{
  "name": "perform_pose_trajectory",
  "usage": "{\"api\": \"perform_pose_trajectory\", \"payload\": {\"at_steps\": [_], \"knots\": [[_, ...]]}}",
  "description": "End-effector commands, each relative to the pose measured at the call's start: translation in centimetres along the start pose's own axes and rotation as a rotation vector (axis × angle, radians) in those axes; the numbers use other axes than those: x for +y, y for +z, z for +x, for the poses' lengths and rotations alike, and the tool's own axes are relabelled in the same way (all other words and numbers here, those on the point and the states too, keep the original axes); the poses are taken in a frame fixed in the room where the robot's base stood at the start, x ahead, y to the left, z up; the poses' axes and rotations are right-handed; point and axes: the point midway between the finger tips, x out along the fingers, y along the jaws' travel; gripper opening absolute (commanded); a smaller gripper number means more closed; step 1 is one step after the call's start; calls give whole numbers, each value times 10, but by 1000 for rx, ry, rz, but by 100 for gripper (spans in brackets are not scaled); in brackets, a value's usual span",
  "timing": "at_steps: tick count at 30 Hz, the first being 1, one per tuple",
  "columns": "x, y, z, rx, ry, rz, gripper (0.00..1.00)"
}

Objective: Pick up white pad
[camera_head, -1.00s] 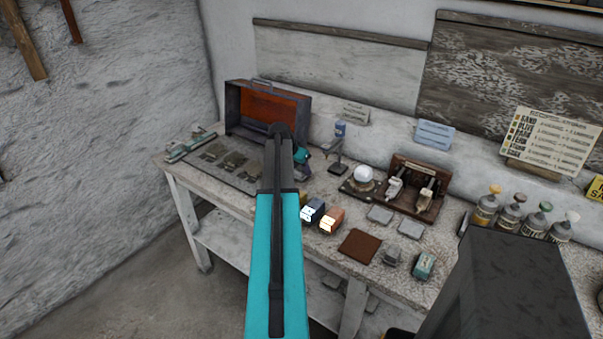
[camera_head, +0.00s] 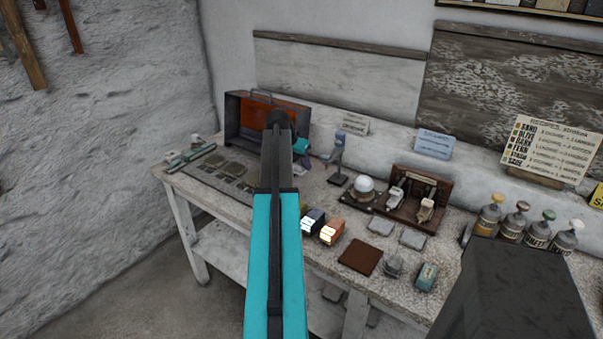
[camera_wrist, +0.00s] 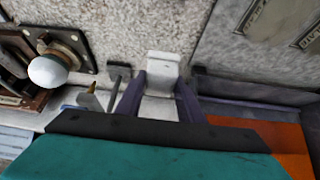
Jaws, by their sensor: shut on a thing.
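The white pad (camera_wrist: 163,68) shows in the wrist view as a pale block between the two dark purple fingers of my gripper (camera_wrist: 160,88). My gripper is shut on it. The pad's lower part runs down between the fingers, and its underside is hidden, so I cannot tell whether it touches the bench. In the head view my arm covers most of the gripper and I cannot make out the pad clearly.
The open dark box with an orange inside (camera_head: 245,113) stands behind my arm. A white sphere on a stand (camera_head: 365,184), a wooden rack (camera_head: 427,186) and several bottles (camera_head: 512,218) are to the right. A brown square (camera_head: 360,257) lies near the bench's front edge.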

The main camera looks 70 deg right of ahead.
Motion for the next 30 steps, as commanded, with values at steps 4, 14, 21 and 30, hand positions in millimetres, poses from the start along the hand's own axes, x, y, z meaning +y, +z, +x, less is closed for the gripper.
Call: {"api": "perform_pose_trajectory", "payload": {"at_steps": [4,14,21,30], "knots": [[0,-8,-12,1,-1,0,13],[0,-12,-21,-1,1,0,13],[0,-12,-21,-1,0,0,13],[0,-12,-21,0,0,0,16]]}}
